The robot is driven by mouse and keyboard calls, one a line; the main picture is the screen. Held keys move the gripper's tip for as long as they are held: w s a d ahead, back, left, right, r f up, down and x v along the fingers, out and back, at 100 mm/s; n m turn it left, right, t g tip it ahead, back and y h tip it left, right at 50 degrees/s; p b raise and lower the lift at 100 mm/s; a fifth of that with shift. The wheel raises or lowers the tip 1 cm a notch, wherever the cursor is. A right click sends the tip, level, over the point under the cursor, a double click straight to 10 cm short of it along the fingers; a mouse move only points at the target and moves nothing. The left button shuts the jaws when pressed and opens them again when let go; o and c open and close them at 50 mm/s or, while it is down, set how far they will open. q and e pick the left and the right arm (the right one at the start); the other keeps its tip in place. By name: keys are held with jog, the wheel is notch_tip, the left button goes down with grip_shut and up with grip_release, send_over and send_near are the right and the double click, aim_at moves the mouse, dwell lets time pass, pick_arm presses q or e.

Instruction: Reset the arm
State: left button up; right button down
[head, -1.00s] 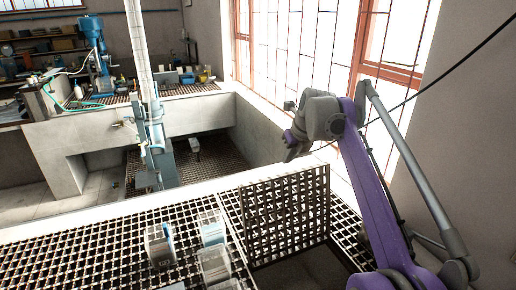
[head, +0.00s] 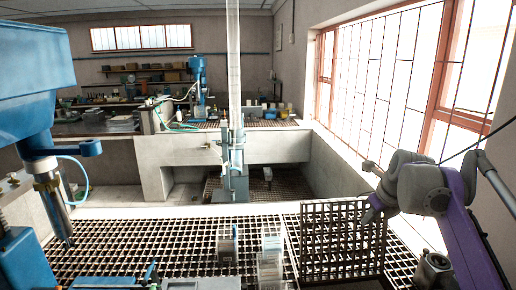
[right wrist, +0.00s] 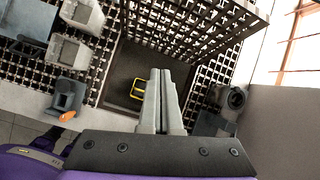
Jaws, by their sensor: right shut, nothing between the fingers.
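My right gripper (head: 370,212) is at the right of the head view, by the upper right part of the upright grating panel (head: 320,245). In the right wrist view the two grey fingers (right wrist: 160,78) are together with nothing between them. They point toward a dark opening in the grating floor, where a small yellow-framed object (right wrist: 136,89) lies. The panel also shows in the wrist view (right wrist: 200,25), beyond the fingertips. I cannot tell whether the gripper touches it. My left gripper is not in view.
A blue machine (head: 30,95) stands close at the left. Clear and grey containers (head: 270,255) stand on the grating bench (head: 110,240). A tall clear column (head: 233,70) rises behind it. A barred window (head: 400,80) is at the right, beyond my arm.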

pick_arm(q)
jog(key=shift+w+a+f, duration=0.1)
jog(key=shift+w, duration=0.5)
pick_arm(e)
jog(key=s+a+f+n, duration=0.4)
jog(key=s+f+n, duration=0.4)
jog(key=s+n, duration=0.1)
jog(key=s+a+f+n, duration=0.4)
jog(key=s+f+n, duration=0.4)
jog(key=n, duration=0.4)
jog(key=s+a+f+n, duration=0.4)
jog(key=s+f+n, duration=0.4)
jog(key=s+n, duration=0.2)
jog(key=shift+s+f+n, duration=0.25)
jog(key=shift+s+n, duration=0.15)
jog(key=shift+s, duration=0.05)
